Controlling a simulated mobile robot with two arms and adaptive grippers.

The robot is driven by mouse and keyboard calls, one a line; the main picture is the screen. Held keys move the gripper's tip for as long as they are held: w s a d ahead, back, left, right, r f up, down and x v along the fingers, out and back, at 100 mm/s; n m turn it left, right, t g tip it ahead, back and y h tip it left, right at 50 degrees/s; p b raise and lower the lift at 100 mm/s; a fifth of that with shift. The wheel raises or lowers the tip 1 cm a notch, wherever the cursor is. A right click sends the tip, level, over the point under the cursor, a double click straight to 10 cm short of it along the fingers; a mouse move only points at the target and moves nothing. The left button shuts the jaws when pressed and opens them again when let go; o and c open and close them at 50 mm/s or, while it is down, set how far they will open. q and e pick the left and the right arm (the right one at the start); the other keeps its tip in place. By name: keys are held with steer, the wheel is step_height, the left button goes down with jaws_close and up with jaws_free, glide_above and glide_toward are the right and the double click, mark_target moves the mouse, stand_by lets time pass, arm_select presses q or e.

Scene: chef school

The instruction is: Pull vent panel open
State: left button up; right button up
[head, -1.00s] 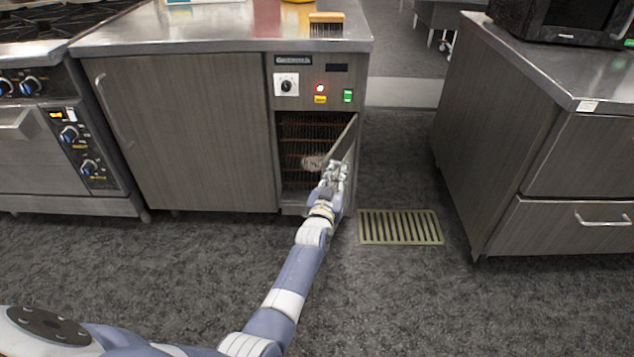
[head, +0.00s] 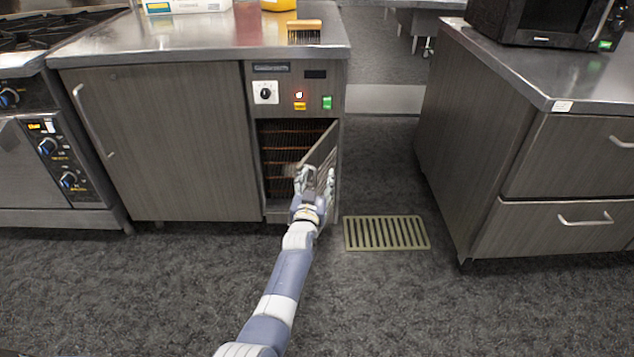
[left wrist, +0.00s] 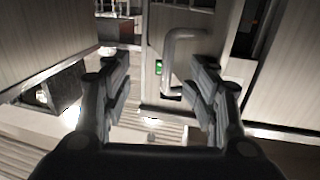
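The vent panel (head: 321,147) is a small grey door at the lower right of the grey cabinet, below its control strip. It stands partly open, swung outward from the right side of a dark compartment (head: 283,140) with wire racks. My left gripper (head: 316,178) is at the panel's lower free part, its fingers apart; whether they touch it is unclear. In the left wrist view, the left gripper's two fingers (left wrist: 160,95) are spread, and a metal U-shaped handle (left wrist: 184,40) shows beyond them. My right gripper is not in view.
A stove (head: 30,150) stands left of the cabinet (head: 165,140). A floor grate (head: 387,233) lies just right of the panel. Beyond it is a counter with drawers (head: 545,180). A brush (head: 304,27) lies on the cabinet top. The front floor is clear.

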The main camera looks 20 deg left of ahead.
arm_select(q)
steer(key=o, duration=0.8)
steer(key=shift+w+d+r+h, duration=0.2)
steer(key=shift+w+d, duration=0.2)
steer(key=shift+d, duration=0.15)
steer(key=shift+w+d+r+h, duration=0.15)
steer(key=shift+w+d, duration=0.2)
steer(key=shift+d, duration=0.2)
